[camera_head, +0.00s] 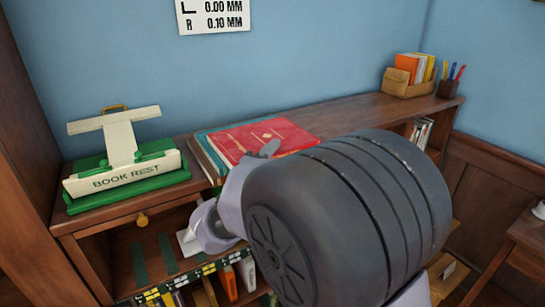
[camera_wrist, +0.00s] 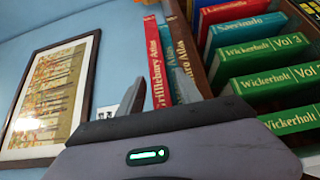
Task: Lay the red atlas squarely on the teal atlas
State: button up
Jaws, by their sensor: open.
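The red atlas (camera_head: 268,138) lies flat, cover up, on the bookcase top. The teal atlas (camera_head: 208,149) shows as a strip along its left and back edges, beneath it; how squarely they line up is unclear because my arm covers the front right. In the head view my gripper (camera_head: 228,195) is partly hidden by my wrist.
A green and white book rest (camera_head: 125,170) stands left of the atlases. A card holder with books (camera_head: 408,77) and a pen cup (camera_head: 450,85) stand at the far right end. The top behind the atlases toward the right is clear.

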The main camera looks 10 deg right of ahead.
jog(key=shift+r, duration=0.15)
jog(key=shift+s+a, duration=0.25)
jog(key=p+v, duration=0.2)
jog(key=v, duration=0.9)
jog(key=shift+s+p, duration=0.15)
jog(key=shift+p, duration=0.15)
jog(key=shift+a, duration=0.1)
